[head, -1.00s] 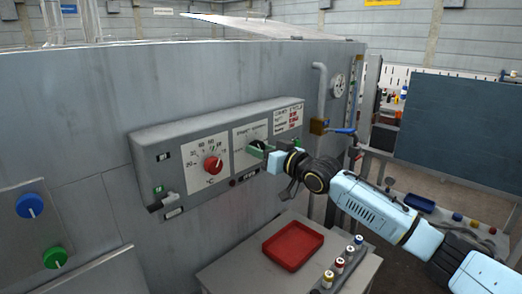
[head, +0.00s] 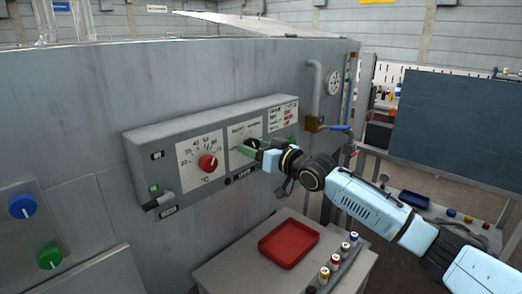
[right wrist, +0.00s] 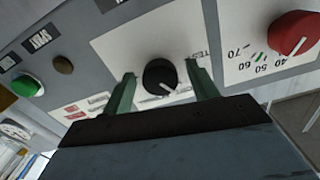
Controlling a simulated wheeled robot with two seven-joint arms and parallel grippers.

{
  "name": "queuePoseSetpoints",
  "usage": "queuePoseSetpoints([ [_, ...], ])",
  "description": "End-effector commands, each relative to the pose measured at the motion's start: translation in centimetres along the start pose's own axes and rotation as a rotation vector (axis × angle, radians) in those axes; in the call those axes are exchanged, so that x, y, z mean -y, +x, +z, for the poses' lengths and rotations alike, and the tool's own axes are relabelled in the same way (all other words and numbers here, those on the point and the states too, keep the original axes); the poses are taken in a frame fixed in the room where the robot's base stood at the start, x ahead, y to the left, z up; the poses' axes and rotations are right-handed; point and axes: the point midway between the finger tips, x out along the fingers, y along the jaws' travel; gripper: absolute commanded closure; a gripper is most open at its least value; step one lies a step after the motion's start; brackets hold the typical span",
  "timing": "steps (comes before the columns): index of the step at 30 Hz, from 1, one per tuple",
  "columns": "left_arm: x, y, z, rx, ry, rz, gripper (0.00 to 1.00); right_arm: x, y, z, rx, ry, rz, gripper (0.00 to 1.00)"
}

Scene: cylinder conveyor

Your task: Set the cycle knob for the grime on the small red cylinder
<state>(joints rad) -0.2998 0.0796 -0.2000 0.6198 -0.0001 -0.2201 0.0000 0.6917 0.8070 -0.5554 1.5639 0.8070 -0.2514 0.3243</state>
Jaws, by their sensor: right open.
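The cycle knob, a black dial with a white pointer line, shows on a white plate in the right wrist view (right wrist: 160,77) and, partly hidden, in the head view (head: 254,143). My right gripper (right wrist: 159,70) is open. Its two green fingers stand on either side of the knob, with a visible gap on each side. In the head view my right gripper (head: 250,148) is at the panel's front. Small items with coloured caps stand in a row, one of them red (head: 335,263); I cannot tell whether it is the task's cylinder. My left gripper is out of view.
A red temperature knob (head: 208,163) sits left of the cycle knob on the grey control panel (head: 150,140). A printed chart (head: 284,115) is to its right. A red tray (head: 289,244) lies on the low table below. A pipe with a blue-handled valve (head: 338,128) stands to the right.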

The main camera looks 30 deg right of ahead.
Motion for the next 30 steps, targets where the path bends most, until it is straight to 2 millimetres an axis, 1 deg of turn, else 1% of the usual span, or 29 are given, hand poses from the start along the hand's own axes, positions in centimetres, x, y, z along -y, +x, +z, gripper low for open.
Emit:
queuePoseSetpoints([
  [5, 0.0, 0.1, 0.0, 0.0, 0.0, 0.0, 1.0, -0.1, -1.3, 0.2, 0.002, 0.0, 0.001, 0.41],
  [15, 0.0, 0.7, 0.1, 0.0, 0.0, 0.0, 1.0, -0.1, -7.1, 0.3, 0.003, -0.003, 0.001, 0.41],
  [21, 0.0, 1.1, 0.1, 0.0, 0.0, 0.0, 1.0, -0.1, -10.1, 0.3, 0.004, -0.001, 0.001, 0.41],
  [24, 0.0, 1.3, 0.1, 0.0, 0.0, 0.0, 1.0, -0.1, -11.3, 0.2, 0.004, -0.002, 0.001, 0.41],
  [30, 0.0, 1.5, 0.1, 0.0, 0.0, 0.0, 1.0, 0.0, -12.8, 0.1, 0.001, -0.001, 0.001, 0.41],
])
